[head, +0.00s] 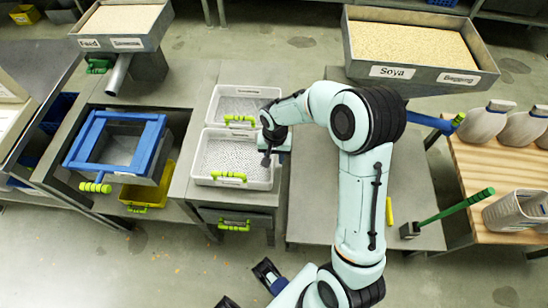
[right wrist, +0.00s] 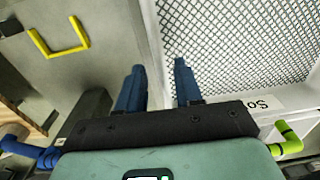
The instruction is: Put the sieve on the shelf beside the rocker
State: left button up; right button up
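Two white trays with perforated mesh floors and lime-green handles look like sieves. The front sieve (head: 206,152) and the back sieve (head: 222,92) sit one behind the other on a grey stand. My right gripper (head: 267,155) is at the front sieve's right rim. In the right wrist view its blue fingers (right wrist: 158,75) are apart, with the white sieve wall (right wrist: 150,30) running between them; contact is unclear. My left gripper (head: 247,287) shows at the bottom edge, fingers apart and empty. A blue-framed box (head: 154,134) at left may be the rocker; I cannot be sure.
A Feed tray (head: 130,18) and a Soya tray (head: 410,45) stand at the back. A wooden table (head: 465,170) holds jugs at right. A yellow bin (head: 155,190) sits under the blue-framed box.

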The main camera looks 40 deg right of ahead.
notch_tip(320, 180, up, 10)
jog(key=p, duration=0.1)
jog(key=shift+r, duration=0.25)
dwell(0.4)
